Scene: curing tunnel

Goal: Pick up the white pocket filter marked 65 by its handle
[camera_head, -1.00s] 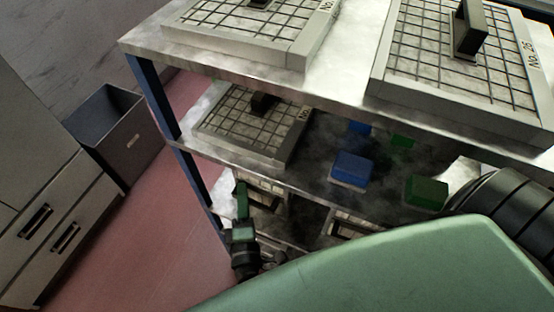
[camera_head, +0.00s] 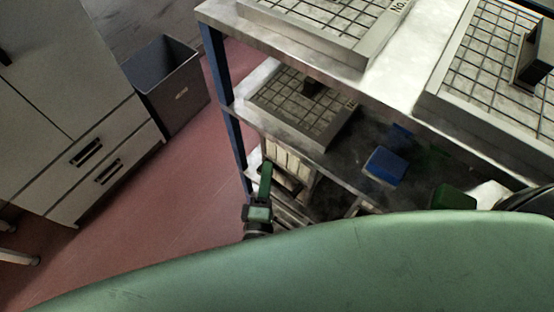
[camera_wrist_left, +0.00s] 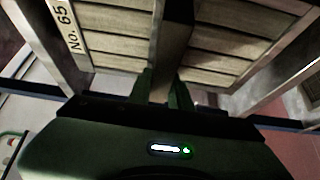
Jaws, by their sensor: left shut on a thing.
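The pocket filter marked No. 65 fills the top of the left wrist view (camera_wrist_left: 115,47), with pale pleats in a frame and its label (camera_wrist_left: 73,36) at the upper left. My left gripper (camera_wrist_left: 160,92) is shut on the filter's dark handle (camera_wrist_left: 172,40), one finger on each side. In the head view my left gripper (camera_head: 264,185) is at the rack's left end, below the middle shelf. Pale pleats of the filter (camera_head: 287,158) show just beyond it; the rest is hidden. My right gripper is not in view.
The metal rack (camera_head: 285,45) has gridded filters with black handles on its upper (camera_head: 325,22) and middle (camera_head: 300,105) shelves. A blue block (camera_head: 386,165) and a green block (camera_head: 453,197) sit right of the middle filter. A grey bin (camera_head: 170,95) and drawers stand left; red floor between is clear.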

